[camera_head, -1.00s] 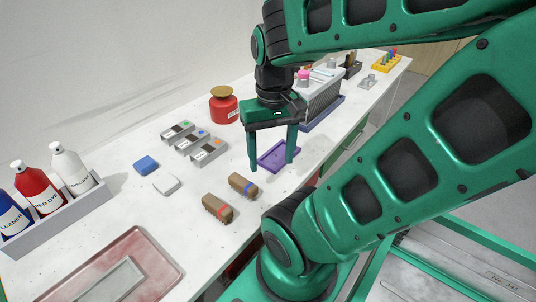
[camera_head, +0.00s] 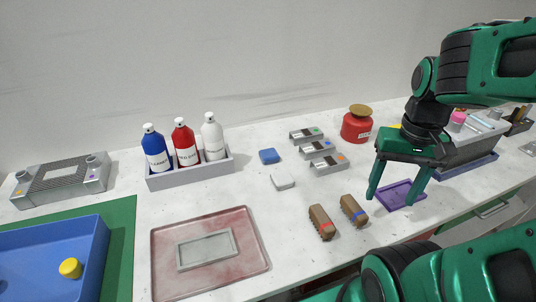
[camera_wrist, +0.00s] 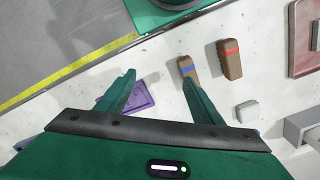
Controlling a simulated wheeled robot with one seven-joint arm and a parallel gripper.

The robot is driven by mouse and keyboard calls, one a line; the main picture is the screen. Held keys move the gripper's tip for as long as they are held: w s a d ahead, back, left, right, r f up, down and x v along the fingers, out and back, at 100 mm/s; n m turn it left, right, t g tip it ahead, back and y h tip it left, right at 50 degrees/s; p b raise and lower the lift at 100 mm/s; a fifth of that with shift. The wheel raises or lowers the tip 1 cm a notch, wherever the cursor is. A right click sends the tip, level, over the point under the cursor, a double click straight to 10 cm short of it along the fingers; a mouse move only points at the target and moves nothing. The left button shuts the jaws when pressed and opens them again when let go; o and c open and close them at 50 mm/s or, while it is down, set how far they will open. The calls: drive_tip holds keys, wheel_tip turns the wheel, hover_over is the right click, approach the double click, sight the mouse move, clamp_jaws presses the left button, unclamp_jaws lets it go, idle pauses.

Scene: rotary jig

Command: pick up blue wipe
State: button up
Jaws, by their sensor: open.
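The blue wipe (camera_head: 269,156) is a small blue pad lying flat on the white counter, in the middle of the head view. A similar white pad (camera_head: 283,181) lies just in front of it. My gripper (camera_head: 390,200) is open and empty, pointing down over the counter by the purple tray, well to the right of the blue wipe. In the wrist view my gripper's two fingers (camera_wrist: 158,79) are spread apart with nothing between them. I cannot make out the blue wipe clearly in the wrist view.
Two brown brushes (camera_head: 336,217) lie between the white pad and the purple tray (camera_head: 400,196). Grey blocks (camera_head: 320,150) and a red container (camera_head: 357,124) stand behind. A bottle rack (camera_head: 190,176) is left of the wipe, and a pinkish tray (camera_head: 210,281) is in front.

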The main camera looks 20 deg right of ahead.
drive_tip(key=shift+o, duration=0.5)
wheel_tip(320, 180, up, 2)
drive_tip(key=n+y, duration=0.1)
drive_tip(key=n, duration=2.3)
hover_over(269, 152)
drive_tip(key=d, duration=0.1)
drive_tip(key=shift+s+a+f, duration=0.1)
drive_tip(key=shift+a+f, duration=0.1)
drive_tip(key=shift+f, duration=2.35)
drive_tip(key=shift+a+f, duration=0.2)
drive_tip(key=shift+f, duration=2.3)
drive_tip(key=c, duration=1.2)
